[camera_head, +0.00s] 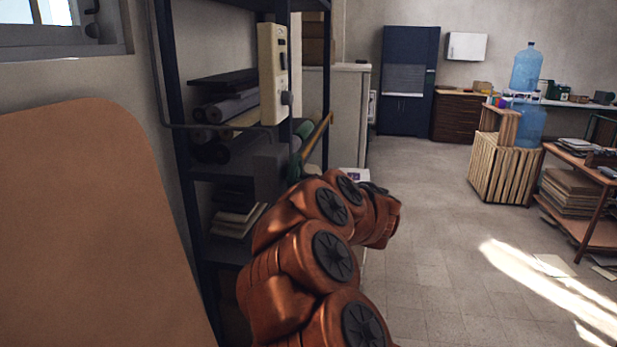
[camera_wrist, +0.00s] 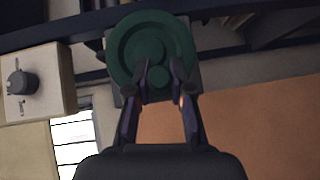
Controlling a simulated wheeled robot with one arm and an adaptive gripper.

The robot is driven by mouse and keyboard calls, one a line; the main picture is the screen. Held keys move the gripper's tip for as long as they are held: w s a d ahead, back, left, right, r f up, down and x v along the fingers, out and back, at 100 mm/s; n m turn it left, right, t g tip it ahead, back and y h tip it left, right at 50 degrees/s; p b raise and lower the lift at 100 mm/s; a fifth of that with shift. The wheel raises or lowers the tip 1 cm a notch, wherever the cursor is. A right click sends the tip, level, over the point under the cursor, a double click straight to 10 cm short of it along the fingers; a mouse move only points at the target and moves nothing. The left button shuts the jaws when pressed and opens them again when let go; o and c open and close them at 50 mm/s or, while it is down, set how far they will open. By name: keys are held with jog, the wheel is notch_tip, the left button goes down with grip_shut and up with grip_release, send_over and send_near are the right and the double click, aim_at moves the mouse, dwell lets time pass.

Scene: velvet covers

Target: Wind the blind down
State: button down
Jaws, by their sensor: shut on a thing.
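In the head view a green part (camera_head: 303,132) shows by the shelf upright, and my orange arm reaches up to that area; the grip itself is mostly hidden there. White horizontal slats (camera_wrist: 73,140) show at the lower left of the wrist view; I cannot tell whether they are the blind.
A cream box (camera_head: 271,75) with a dark dial is fixed beside the wheel; it also shows in the wrist view (camera_wrist: 50,82). Dark shelving (camera_head: 170,100) holds rolls. A brown panel (camera_head: 90,210) stands at left.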

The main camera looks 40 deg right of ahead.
jog(key=shift+r, duration=0.2)
dwell(0.3)
jog(key=c, duration=1)
grip_release()
jog(key=shift+f, duration=0.1)
jog(key=v, duration=1.2)
